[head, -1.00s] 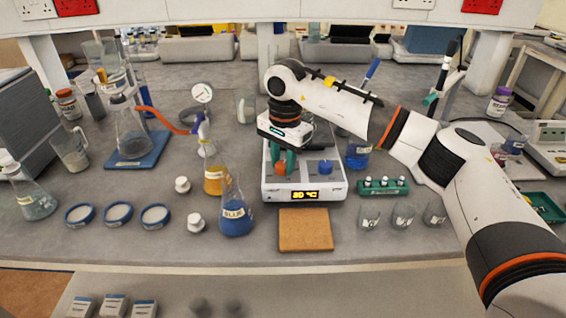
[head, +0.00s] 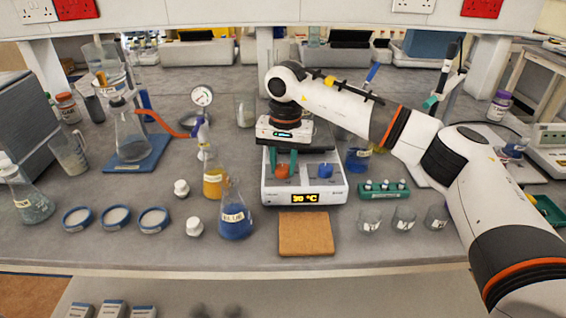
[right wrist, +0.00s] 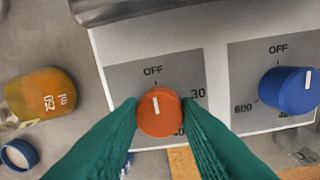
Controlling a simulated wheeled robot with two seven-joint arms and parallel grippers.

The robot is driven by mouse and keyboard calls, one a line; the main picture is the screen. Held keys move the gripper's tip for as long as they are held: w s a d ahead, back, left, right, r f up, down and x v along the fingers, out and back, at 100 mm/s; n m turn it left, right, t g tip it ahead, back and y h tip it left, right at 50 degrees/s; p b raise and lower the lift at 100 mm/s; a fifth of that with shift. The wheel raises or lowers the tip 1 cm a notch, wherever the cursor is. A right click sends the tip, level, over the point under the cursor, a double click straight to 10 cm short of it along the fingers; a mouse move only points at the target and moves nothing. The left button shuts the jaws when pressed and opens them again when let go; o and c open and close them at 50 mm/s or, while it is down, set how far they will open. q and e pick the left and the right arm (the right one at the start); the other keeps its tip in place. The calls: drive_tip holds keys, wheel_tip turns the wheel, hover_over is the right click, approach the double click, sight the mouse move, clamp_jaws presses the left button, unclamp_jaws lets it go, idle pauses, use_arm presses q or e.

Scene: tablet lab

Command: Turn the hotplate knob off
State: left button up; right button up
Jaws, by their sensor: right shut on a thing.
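The hotplate (head: 310,193) stands in the middle of the bench, with an orange knob (head: 282,173) on the left of its front and a blue knob (head: 325,169) on the right. My right gripper (head: 283,165) points down with its green fingers shut on the orange knob, one on each side. In the right wrist view the orange knob (right wrist: 160,122) has its white line pointing at the OFF mark, or very nearly so. The blue knob (right wrist: 291,91) is apart from the fingers. The display (head: 305,198) is lit. My left gripper is not in view.
A blue flask (head: 236,218) and an amber vessel (head: 213,183) stand close to the left of the hotplate. A brown pad (head: 306,235) lies in front. A green vial rack (head: 383,190) and several small beakers stand to the right.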

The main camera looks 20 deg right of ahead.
sight(285, 168)
drive_tip(key=shift+r, duration=0.1)
drive_tip(key=o, duration=1)
drive_tip(key=r, duration=0.6)
drive_tip(key=r+b, duration=0.1)
drive_tip(key=r, duration=0.5)
drive_tip(key=shift+s+d, duration=0.1)
drive_tip(key=shift+d, duration=0.1)
drive_tip(key=shift+f, duration=0.15)
